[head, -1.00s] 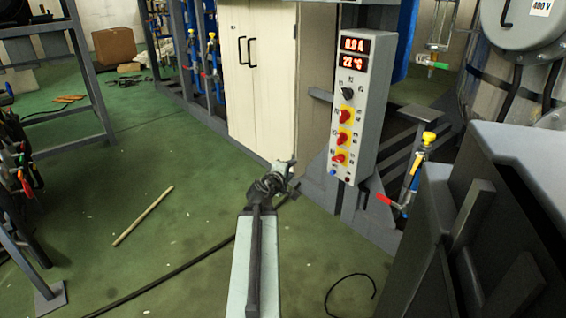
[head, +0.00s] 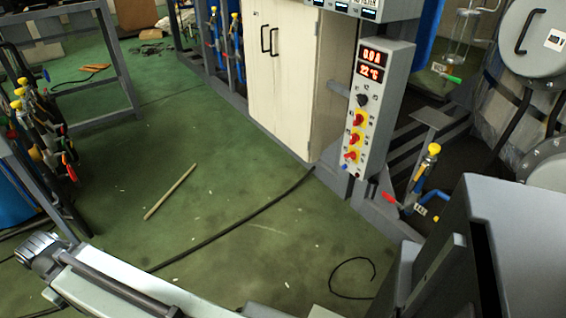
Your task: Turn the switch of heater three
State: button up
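The grey control panel (head: 383,105) stands upright right of centre, with red displays reading about 0.0 A and 22 °C. The labels are too small to read, so I cannot tell which is heater three. My arm lies across the lower left, and its end, with my gripper (head: 40,251), is at the left, low and far from the panel. Its fingers are not clear.
A cream cabinet (head: 280,80) stands left of the panel. A valve with a yellow cap (head: 433,150) and red handle is at its right. A stick (head: 170,192) and black cable (head: 240,222) lie on open green floor. A dark grey casing fills the lower right.

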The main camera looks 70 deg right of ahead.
aim_at(352, 156)
jog(key=k, duration=1.3)
jog(key=z, duration=0.25)
jog(key=i, duration=0.6)
jog(key=z, duration=0.6)
jog(key=i, duration=0.9)
jog(key=u, duration=0.2)
